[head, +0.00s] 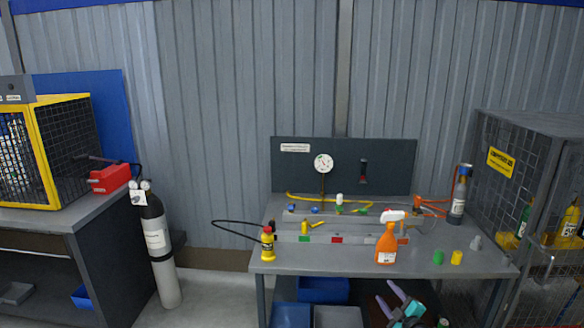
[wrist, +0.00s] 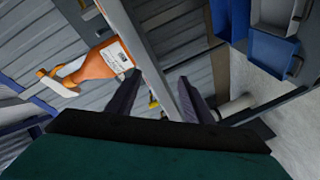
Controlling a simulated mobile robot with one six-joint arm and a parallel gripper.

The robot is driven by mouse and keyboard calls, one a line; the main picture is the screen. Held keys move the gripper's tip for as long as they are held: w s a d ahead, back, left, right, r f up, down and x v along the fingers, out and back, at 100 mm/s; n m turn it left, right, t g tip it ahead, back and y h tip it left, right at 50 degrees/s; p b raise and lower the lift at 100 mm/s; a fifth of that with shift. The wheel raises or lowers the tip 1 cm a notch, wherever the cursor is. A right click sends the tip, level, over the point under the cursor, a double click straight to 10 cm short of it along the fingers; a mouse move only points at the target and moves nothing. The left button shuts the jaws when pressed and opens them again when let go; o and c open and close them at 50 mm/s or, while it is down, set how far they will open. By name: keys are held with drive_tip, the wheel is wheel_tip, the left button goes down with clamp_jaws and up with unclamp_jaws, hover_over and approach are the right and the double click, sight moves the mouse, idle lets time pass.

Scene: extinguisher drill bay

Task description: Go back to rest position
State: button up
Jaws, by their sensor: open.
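My gripper (head: 400,300) is low in front of the workbench (head: 345,262), near its front edge, with its two purple-grey fingers spread. In the wrist view my gripper (wrist: 158,92) is open, with nothing held between the fingers. An orange spray bottle (head: 386,244) with a white head stands upright on the bench, behind and above my gripper. The bottle also shows in the wrist view (wrist: 92,66), to the left of the fingers and apart from them.
A small yellow extinguisher (head: 268,244) with a black hose stands at the bench's left front. Green (head: 438,257) and yellow (head: 456,257) pieces are at the right. Blue bins (head: 322,290) sit below. A tall cylinder (head: 158,250) stands left; a mesh cage (head: 540,125) is right.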

drive_tip(key=s+a+f+m+g+h, duration=0.2)
drive_tip(key=s+a+f+m, duration=0.15)
drive_tip(key=f, duration=0.35)
drive_tip(key=s+a+f+m+g+h, duration=0.1)
drive_tip(key=s+a+f+m, duration=0.1)
drive_tip(key=a+f, duration=0.45)
drive_tip(key=s+a+f+m+g+h, duration=0.1)
drive_tip(key=s+f+m+g+h, duration=0.15)
drive_tip(key=s+f+g, duration=0.75)
drive_tip(key=s+a+f+m+g, duration=0.1)
drive_tip(key=s+f+m, duration=0.1)
drive_tip(key=s+f, duration=0.65)
drive_tip(key=s+a+f+m+g, duration=0.1)
drive_tip(key=s+f+m+g, duration=0.15)
drive_tip(key=s, duration=1.05)
drive_tip(key=s+a+r+g+y, duration=0.1)
drive_tip(key=s+a+g, duration=0.1)
drive_tip(key=s, duration=0.5)
drive_tip(key=s+a+r+m+g+y, duration=0.1)
drive_tip(key=s+a+r+g, duration=0.1)
drive_tip(key=s, duration=0.5)
drive_tip(key=shift+g, duration=0.75)
